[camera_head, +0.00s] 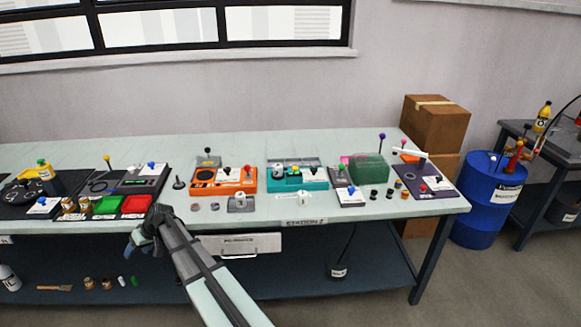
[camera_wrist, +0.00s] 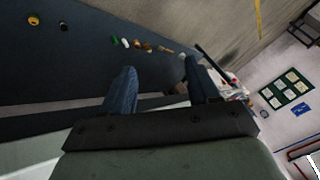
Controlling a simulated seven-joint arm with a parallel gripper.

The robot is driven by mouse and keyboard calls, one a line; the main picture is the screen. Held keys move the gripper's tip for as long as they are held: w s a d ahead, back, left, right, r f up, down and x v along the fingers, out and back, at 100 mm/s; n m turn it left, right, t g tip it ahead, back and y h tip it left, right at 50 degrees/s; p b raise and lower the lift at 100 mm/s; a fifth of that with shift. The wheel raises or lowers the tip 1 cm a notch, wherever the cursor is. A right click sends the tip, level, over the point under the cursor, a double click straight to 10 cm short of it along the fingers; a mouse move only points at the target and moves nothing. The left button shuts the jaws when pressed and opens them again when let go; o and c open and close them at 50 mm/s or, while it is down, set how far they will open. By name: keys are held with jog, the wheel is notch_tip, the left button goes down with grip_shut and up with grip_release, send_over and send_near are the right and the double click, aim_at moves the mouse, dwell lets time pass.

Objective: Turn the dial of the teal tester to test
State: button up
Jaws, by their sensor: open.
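The teal tester (camera_head: 317,184) sits on the long bench, right of the orange tester. The teal tester is not in the wrist view.
The orange tester (camera_head: 203,188) stands left of the teal one, a dark green box (camera_head: 368,168) right of it. Small parts lie along the bench front. A drawer or sign panel (camera_head: 240,245) hangs below the bench edge near my arm. A blue drum (camera_head: 484,205) stands right.

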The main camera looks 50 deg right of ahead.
jog(key=shift+t, duration=0.9)
jog(key=w+d+r, duration=0.2)
jog(key=d+r, duration=0.1)
jog(key=d, duration=0.1)
jog(key=w+d+r, duration=0.2)
jog(key=d+r, duration=0.2)
jog(key=w+d+r, duration=0.2)
jog(key=d+r, duration=0.1)
jog(key=d, duration=0.1)
jog(key=shift+r, duration=0.25)
jog(key=s+d+r+h, duration=0.1)
jog(key=s+d+r, duration=0.1)
jog(key=d, duration=1)
jog(key=s+d+r+h, duration=0.1)
jog(key=s+d, duration=0.3)
jog(key=d, duration=0.8)
jog(key=s+d+r+h, duration=0.1)
jog(key=s+d+r, duration=0.2)
jog(key=d, duration=1)
jog(key=shift+s+r+h, duration=0.2)
jog(key=shift+r+h, duration=0.2)
jog(key=shift+r, duration=0.05)
jog(key=s+d+r, duration=0.2)
jog(key=s+d, duration=0.4)
jog(key=d, duration=0.3)
jog(key=n+g+h, duration=0.1)
jog(key=g, duration=0.2)
send_near(314, 168)
jog(key=x, duration=0.8)
jog(key=shift+f, duration=0.2)
